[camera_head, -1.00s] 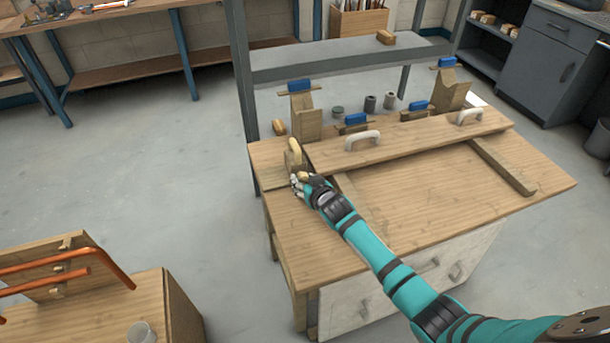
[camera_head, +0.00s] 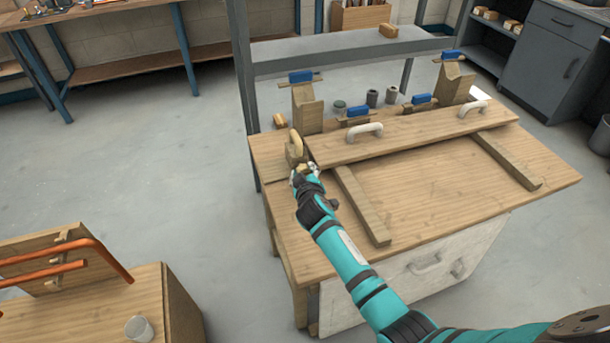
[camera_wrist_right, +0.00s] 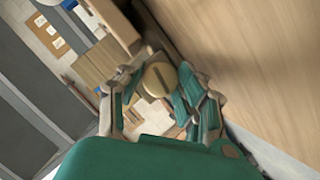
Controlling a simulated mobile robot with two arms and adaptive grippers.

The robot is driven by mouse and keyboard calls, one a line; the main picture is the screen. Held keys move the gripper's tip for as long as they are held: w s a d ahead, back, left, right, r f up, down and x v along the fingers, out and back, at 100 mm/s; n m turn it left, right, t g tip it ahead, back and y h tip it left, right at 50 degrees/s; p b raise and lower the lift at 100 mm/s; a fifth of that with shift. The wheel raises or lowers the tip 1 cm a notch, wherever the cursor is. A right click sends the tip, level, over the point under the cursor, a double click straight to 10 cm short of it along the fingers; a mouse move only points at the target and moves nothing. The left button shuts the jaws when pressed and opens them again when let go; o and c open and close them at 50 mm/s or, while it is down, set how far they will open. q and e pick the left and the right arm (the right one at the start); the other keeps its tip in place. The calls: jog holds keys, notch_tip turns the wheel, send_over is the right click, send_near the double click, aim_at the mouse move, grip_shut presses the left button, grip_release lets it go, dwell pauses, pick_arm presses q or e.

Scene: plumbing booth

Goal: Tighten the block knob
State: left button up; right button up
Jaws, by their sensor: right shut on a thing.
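A wooden block (camera_head: 294,146) stands at the left end of the workbench, beside the left end of a long board with white handles (camera_head: 345,150). My right gripper (camera_head: 302,174) is at the near side of this block. In the right wrist view its fingers (camera_wrist_right: 160,85) are closed around a round, pale wooden knob (camera_wrist_right: 158,77) with a dark slot across its face. In the head view the fingers and block hide most of the knob. My left gripper is not in view.
Blue-topped wooden clamps (camera_head: 304,95) and several small grey cylinders (camera_head: 372,97) stand behind the board. The bench top (camera_head: 440,205) is mostly clear at the front right. A second bench with orange pipes (camera_head: 60,265) is at the lower left.

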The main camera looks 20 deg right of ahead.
dwell(0.4)
jog(key=o, duration=1.1)
